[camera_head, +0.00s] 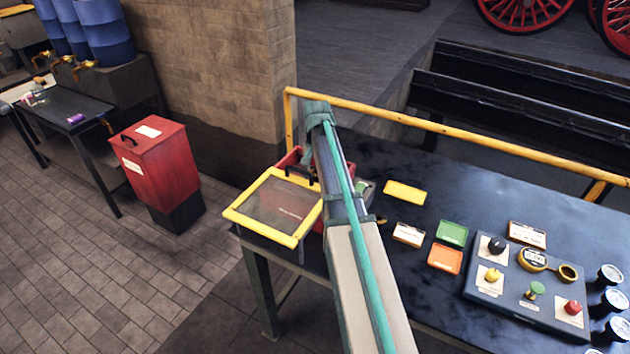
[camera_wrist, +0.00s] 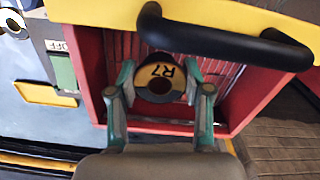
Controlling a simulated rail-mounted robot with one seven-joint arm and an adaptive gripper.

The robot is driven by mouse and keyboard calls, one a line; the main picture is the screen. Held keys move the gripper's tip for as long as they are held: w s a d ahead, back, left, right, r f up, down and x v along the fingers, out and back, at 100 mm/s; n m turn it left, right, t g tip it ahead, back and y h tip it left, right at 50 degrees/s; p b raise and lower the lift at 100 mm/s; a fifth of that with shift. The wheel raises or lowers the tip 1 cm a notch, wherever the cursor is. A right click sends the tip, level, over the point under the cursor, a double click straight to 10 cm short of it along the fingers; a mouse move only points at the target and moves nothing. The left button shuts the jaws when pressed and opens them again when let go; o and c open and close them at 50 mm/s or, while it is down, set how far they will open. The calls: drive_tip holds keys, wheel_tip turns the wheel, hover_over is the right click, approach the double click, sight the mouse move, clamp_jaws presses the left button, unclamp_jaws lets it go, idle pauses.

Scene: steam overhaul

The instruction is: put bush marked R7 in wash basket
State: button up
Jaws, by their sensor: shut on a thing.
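I cannot tell whether the bush touches the bottom. In the head view my arm hides the bush, my fingers and most of the red container (camera_head: 287,160).
A yellow-framed clear lid (camera_head: 245,224) stands swung out at the bench's left end; a black handle (camera_wrist: 220,45) crosses close to the bush. A yellow rail (camera_head: 450,133) runs behind.

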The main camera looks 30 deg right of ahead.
drive_tip(key=shift+f+p, duration=0.7)
drive_tip(key=shift+f, duration=1.45)
drive_tip(key=shift+f, duration=0.1)
drive_tip(key=o, duration=1.4)
drive_tip(key=shift+c, duration=0.2)
wheel_tip(320, 180, up, 12)
drive_tip(key=b, duration=0.3)
drive_tip(key=shift+a, duration=0.1)
